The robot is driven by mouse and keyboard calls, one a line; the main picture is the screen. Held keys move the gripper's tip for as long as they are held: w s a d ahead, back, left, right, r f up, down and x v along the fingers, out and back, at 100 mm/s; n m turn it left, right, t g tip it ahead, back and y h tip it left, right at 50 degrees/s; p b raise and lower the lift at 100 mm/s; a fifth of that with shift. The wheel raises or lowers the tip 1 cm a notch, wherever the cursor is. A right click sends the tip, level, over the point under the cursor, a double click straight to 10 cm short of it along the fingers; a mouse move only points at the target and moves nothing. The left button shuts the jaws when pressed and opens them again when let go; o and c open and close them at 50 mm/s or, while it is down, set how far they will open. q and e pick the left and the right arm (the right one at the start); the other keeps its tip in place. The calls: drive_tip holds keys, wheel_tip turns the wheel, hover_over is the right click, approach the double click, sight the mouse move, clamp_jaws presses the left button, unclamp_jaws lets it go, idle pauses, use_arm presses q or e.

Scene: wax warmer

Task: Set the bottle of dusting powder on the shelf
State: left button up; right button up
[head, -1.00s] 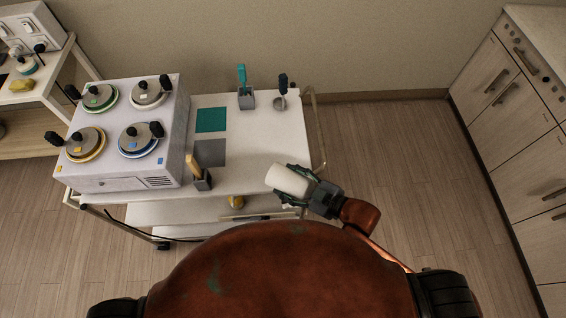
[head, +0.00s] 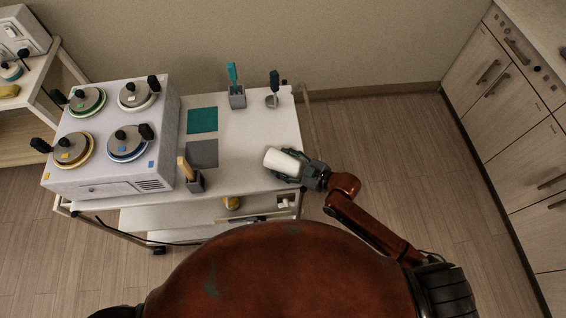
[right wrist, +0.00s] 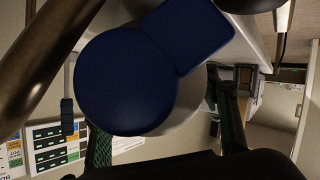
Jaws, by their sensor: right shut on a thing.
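A white bottle (head: 282,161), which I take as the dusting powder, is in my right gripper (head: 301,167) over the right front part of the trolley top (head: 250,140). It lies tilted to the side; I cannot tell its height above the surface. In the right wrist view, a dark blue round part (right wrist: 125,82) fills the middle between the fingers of my right gripper (right wrist: 165,130), with a pale surface behind it. The trolley's lower shelf (head: 160,217) shows below the top's front edge. My left gripper is not in view.
A white warmer (head: 110,135) with several lidded pots fills the trolley's left side. A teal mat (head: 202,120), a grey mat (head: 202,154) and tool holders (head: 237,99) stand beside it. Drawers (head: 510,110) stand at right.

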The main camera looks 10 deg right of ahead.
sight(301, 170)
drive_tip(key=shift+f, duration=0.1)
drive_tip(key=o, duration=1.4)
drive_tip(key=shift+o, duration=0.2)
drive_tip(key=shift+f, duration=0.1)
drive_tip(key=shift+s+f+b, duration=0.15)
drive_tip(key=shift+f+b, duration=0.05)
drive_tip(key=shift+b, duration=0.35)
drive_tip(key=v, duration=0.7)
drive_tip(key=shift+d+r+p, duration=0.25)
drive_tip(key=shift+d+p, duration=0.05)
drive_tip(key=shift+d, duration=0.15)
